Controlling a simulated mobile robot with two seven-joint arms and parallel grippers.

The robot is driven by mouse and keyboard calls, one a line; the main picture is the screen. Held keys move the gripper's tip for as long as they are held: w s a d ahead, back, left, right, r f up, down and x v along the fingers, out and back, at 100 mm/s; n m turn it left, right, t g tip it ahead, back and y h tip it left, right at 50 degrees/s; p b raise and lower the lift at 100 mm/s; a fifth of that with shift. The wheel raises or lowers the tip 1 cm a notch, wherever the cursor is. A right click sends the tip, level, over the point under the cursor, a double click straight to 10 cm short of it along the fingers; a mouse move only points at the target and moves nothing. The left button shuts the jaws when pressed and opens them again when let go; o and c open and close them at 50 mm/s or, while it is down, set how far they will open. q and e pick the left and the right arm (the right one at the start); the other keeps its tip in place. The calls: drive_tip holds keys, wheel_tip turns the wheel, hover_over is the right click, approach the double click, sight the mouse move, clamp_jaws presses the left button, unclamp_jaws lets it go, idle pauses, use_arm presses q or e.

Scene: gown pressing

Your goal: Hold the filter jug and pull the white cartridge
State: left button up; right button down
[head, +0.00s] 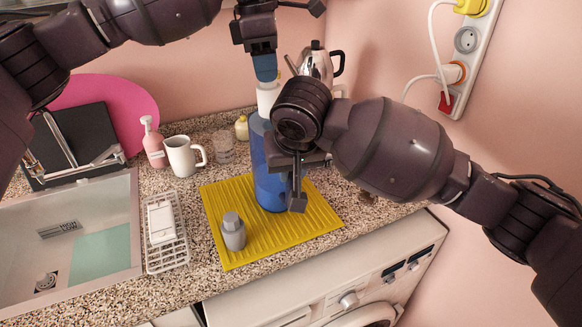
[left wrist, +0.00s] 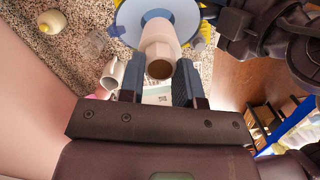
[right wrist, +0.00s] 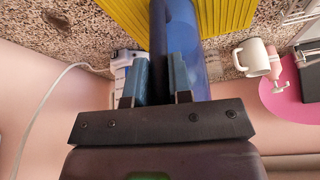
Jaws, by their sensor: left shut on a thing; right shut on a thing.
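The filter jug (head: 268,185) is tall and blue and stands upright on the yellow ribbed mat (head: 225,205). The white cartridge (head: 267,97) shows at the jug's top, and its lower end is hidden in the head view. My left gripper (head: 265,70) is above the jug, shut on the cartridge (left wrist: 160,45), which the left wrist view shows between the fingers with the blue jug top around it. My right gripper (head: 298,190) is at the jug's right side, shut on the jug; the blue body (right wrist: 205,50) shows beside its fingers in the right wrist view.
A grey bottle (head: 233,232) stands on the mat's front left. A white mug (head: 184,156), pink dispenser (head: 154,145) and glass (head: 223,147) are left of the jug. A metal kettle (head: 318,63) is behind. The sink (head: 130,225) and wire basket (head: 178,255) are at left.

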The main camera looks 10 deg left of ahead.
drive_tip(key=c, duration=0.9)
unclamp_jaws()
drive_tip(key=shift+c, duration=0.2)
drive_tip(key=v, duration=1.2)
